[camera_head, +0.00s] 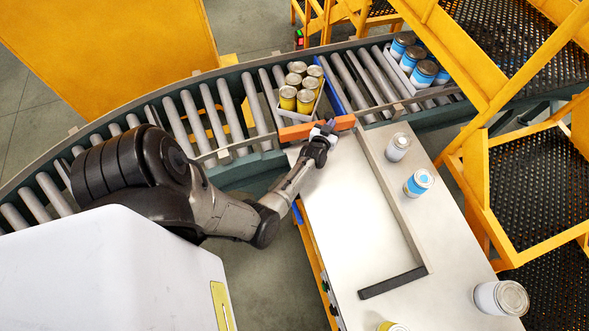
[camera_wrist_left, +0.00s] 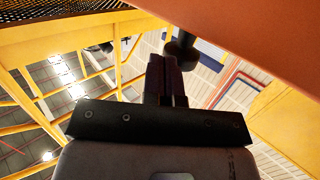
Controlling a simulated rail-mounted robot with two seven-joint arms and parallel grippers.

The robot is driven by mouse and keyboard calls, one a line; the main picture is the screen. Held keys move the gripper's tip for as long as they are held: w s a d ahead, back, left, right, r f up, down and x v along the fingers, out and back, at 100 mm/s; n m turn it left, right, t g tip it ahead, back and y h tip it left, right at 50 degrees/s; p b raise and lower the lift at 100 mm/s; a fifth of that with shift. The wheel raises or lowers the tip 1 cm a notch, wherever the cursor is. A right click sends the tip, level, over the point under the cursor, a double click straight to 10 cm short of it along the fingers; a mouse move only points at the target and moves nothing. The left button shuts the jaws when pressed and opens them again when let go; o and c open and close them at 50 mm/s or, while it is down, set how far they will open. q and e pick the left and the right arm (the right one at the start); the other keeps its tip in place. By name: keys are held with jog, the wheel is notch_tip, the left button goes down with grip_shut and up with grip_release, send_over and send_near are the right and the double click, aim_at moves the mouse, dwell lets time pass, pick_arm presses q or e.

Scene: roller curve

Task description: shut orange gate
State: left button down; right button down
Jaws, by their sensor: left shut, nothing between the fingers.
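The orange gate (camera_head: 295,132) is a bar along the near edge of the roller conveyor, where the conveyor meets the metal table. My left gripper (camera_head: 327,128) is at this bar and covers its middle part. I cannot tell whether it touches the bar. In the wrist view the two dark fingers of my left gripper (camera_wrist_left: 165,80) are together with nothing between them. A large orange surface (camera_wrist_left: 250,30), likely the gate, fills the top right there. My right gripper is not in view.
A tray with several yellow cans (camera_head: 297,88) stands on the rollers behind the gate, left of a blue bar (camera_head: 336,85). Blue cans (camera_head: 414,60) sit further right. Loose cans (camera_head: 398,147) stand on the table (camera_head: 345,220), whose middle is clear. Yellow stairs (camera_head: 480,170) rise at right.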

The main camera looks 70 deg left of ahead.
pick_arm(q)
jog(key=shift+w+a, duration=0.15)
jog(key=shift+a, duration=0.4)
jog(key=shift+f, duration=0.1)
jog(key=s+d+r+p, duration=0.1)
jog(key=d+p, duration=0.5)
jog(key=d, duration=0.8)
jog(key=shift+s+r, duration=0.4)
jog(key=shift+s, duration=0.25)
jog(key=shift+a, duration=0.1)
